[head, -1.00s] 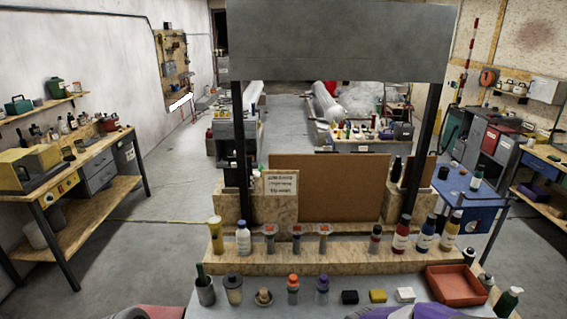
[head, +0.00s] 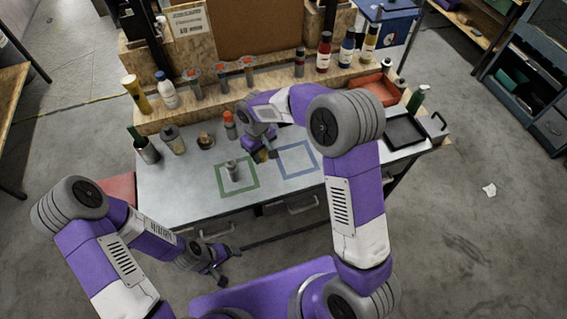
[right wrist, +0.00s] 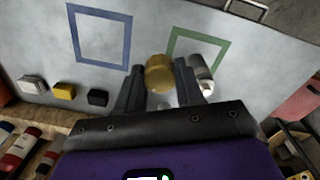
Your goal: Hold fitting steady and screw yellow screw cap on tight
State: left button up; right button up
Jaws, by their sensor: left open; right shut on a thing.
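The grey fitting (head: 232,171) stands upright inside the green square outline (head: 221,178) on the bench. In the right wrist view the fitting (right wrist: 202,76) shows beside the right-hand finger, partly hidden by it. My right gripper (head: 264,154) is over the bench between the green and blue outlines, right of the fitting. In the right wrist view my right gripper (right wrist: 162,88) is shut on the round yellow screw cap (right wrist: 159,73), which is apart from the fitting. My left gripper (head: 217,264) is open and empty, low in front of the bench's near edge.
A blue square outline (head: 297,160) on the bench is empty. Behind stand an orange-capped bottle (head: 229,124), a grey canister (head: 173,140) and a rack (head: 205,103) of bottles. A black tray (head: 405,134) and red bin (head: 376,88) are at right. The bench's front left is clear.

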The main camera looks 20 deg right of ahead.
jog(key=w+a+r+n, duration=0.2)
jog(key=w+a+n, duration=0.2)
jog(key=a, duration=0.6)
jog(key=shift+w+r+n, duration=0.15)
jog(key=shift+w+n, duration=0.25)
jog(key=shift+w, duration=0.6)
pick_arm(q)
jog(key=shift+c, duration=0.4)
